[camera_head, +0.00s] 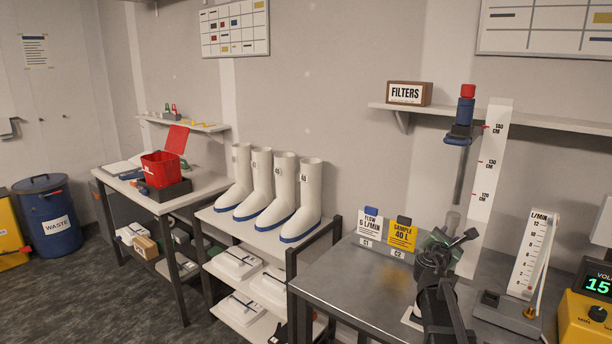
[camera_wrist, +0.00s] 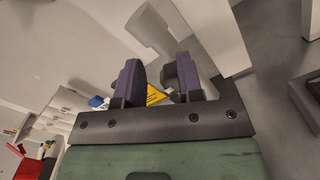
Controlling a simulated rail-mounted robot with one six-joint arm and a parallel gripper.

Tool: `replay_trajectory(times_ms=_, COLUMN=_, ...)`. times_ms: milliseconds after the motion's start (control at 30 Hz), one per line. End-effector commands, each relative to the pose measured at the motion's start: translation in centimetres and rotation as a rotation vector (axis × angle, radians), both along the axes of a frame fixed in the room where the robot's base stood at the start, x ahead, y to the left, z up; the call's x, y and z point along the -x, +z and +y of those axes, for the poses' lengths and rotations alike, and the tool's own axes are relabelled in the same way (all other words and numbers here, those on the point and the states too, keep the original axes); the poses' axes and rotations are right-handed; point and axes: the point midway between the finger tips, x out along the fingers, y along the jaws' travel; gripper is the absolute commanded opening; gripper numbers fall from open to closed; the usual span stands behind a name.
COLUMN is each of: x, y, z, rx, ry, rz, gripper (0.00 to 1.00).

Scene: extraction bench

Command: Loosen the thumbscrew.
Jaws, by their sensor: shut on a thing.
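A sampling mast stands upright on the right bench, with a dark upper rod (camera_head: 460,178) above a wider grey tube (camera_head: 452,222). A blue head with a red cap (camera_head: 467,92) tops it. My gripper (camera_head: 448,238) is low at the mast, in front of the grey tube. In the wrist view, the two purple fingers of my gripper (camera_wrist: 162,86) stand a little apart, shut on the thumbscrew, which is mostly hidden between them. The grey tube (camera_wrist: 152,32) rises just beyond the fingers.
A white height scale (camera_head: 490,160) stands close behind the mast. A flow gauge (camera_head: 530,255) and a yellow meter (camera_head: 590,315) are to the right. Blue-tabbed and yellow cards (camera_head: 401,235) stand left of my gripper. The bench's left part (camera_head: 345,280) is clear.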

Motion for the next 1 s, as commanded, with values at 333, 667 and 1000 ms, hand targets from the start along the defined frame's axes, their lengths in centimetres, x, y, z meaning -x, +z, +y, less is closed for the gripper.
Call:
replay_trajectory(times_ms=333, x=-0.8, y=0.9, z=-0.1, rx=-0.001, ry=0.01, rz=-0.001, gripper=0.0)
replay_trajectory(times_ms=667, x=3.3, y=0.7, z=2.6, rx=-0.001, ry=0.01, rz=-0.001, gripper=0.0)
replay_trajectory(times_ms=1000, x=4.7, y=0.7, z=3.7, rx=-0.001, ry=0.007, rz=0.0, gripper=0.0)
